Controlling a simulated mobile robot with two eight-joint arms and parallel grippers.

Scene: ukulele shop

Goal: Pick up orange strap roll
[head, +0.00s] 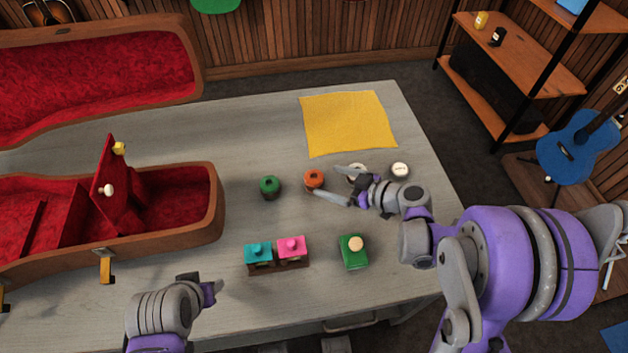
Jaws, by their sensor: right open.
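The orange strap roll (314,180) stands on the grey table, right of a green roll (270,187). My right gripper (325,181) reaches in from the right, with its open fingers beside the orange roll. One finger is just behind and right of the roll, the other in front of it. Whether either finger touches it, I cannot tell. The roll is not lifted. My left gripper (215,290) is at the table's front, left of centre, away from the roll. Its fingers are too foreshortened to show their opening.
An open ukulele case (210,215) with red lining fills the table's left. A yellow cloth (348,122) lies at the back. White-topped rolls (400,170) are near the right gripper. Teal (258,251) and pink (292,246) blocks and a green box (353,253) stand in front.

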